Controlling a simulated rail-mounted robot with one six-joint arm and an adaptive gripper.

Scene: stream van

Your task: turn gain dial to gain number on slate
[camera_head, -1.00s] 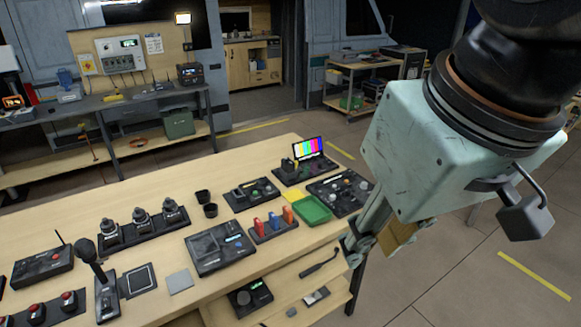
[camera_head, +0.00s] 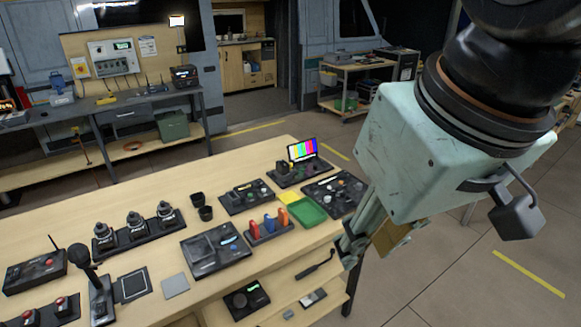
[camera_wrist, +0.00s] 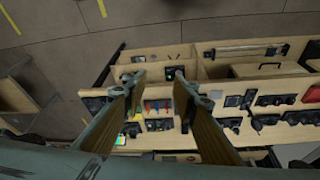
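My gripper (camera_wrist: 158,82) has its two fingers wide apart with nothing between them. In the head view my gripper (camera_head: 352,250) hangs at the bench's right end, above the floor and partly hidden by its housing. A black unit with a round knob and a green display (camera_head: 247,299) sits on the lower shelf; I cannot tell whether its knob is the gain dial. A black panel with several knobs (camera_head: 336,193) lies at the bench's right end. I cannot make out the slate or any gain number.
A dark handled tool (camera_head: 314,265) lies on the lower shelf. The floor (camera_head: 420,285) right of the bench is clear.

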